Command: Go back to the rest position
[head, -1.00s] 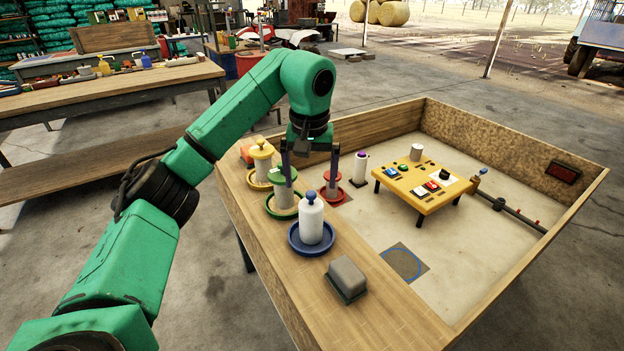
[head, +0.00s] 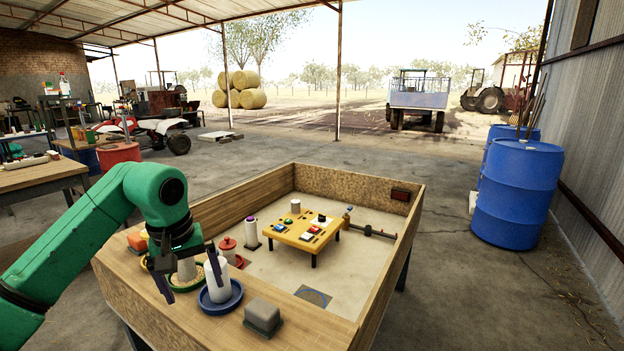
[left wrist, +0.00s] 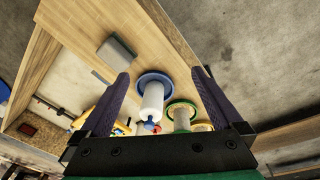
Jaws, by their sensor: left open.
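My left arm comes in from the left and its gripper (head: 194,289) is open, pointing down over the near left ledge of the wooden pen. In the left wrist view the bottle (left wrist: 152,102) shows between the spread fingers (left wrist: 160,74), and nothing is gripped. A green-dish feeder (left wrist: 182,118) stands beside it; in the head view the gripper partly hides it. My right gripper is out of view.
A grey block (head: 263,314) sits on the ledge. A red feeder (head: 228,250) stands behind the bottle. A yellow table (head: 301,231) stands inside the pen (head: 350,205). Blue barrels (head: 517,195) stand at the right. The concrete floor right of the pen is clear.

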